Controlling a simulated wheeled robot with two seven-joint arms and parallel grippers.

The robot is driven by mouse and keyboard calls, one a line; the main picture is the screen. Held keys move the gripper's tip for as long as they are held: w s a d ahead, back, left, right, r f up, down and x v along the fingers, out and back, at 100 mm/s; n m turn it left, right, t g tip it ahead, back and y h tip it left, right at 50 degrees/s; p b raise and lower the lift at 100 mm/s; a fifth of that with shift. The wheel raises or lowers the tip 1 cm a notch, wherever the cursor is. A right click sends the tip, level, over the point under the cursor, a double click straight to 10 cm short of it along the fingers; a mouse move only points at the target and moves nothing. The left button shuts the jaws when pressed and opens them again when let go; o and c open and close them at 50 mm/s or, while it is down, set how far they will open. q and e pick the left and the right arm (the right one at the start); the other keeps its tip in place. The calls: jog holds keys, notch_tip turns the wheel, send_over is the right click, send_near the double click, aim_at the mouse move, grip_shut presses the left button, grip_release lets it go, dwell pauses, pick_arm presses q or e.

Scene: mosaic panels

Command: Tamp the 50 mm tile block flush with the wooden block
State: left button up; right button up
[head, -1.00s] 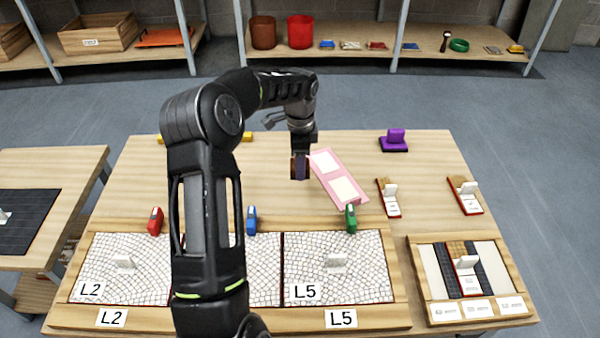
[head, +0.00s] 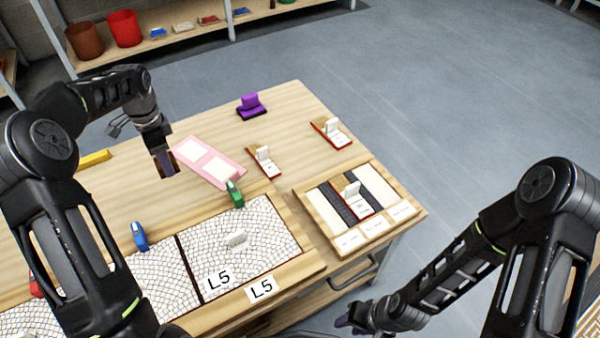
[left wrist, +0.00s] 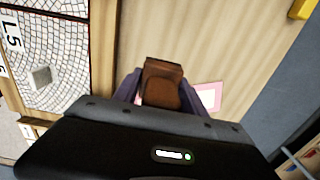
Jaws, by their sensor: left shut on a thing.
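My left gripper (head: 165,168) is shut on a brown wooden block (left wrist: 162,88), held between its fingers above the table, left of a pink board (head: 233,172) with two pale squares. The board partly shows behind the fingers in the left wrist view (left wrist: 208,97). A white mosaic panel labelled L5 (head: 265,225) carries a small upright pale piece (head: 236,240); I cannot tell which piece is the 50 mm tile block. My right gripper (head: 356,318) is low at the bottom, in front of the table; its finger opening is unclear.
Green (head: 234,194) and blue (head: 139,236) clamp-like pieces stand at the panels' back edge. A wooden tray (head: 315,222) with dark and light strips lies at the right. Two small red-edged holders (head: 276,176) and a purple block (head: 251,111) stand behind.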

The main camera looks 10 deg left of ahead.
dwell(0.5)
pick_arm(q)
jog(key=d+r+n, duration=0.5)
jog(key=d+r, duration=0.1)
jog(key=d, duration=0.6)
jog(key=w+d+r+n, duration=0.1)
jog(key=d+r+n, duration=0.4)
jog(key=d, duration=0.8)
notch_tip(320, 180, up, 2)
jog(key=shift+d+r, duration=0.1)
jog(key=shift+d, duration=0.05)
jog(key=shift+w+d, duration=0.1)
jog(key=shift+w, duration=0.05)
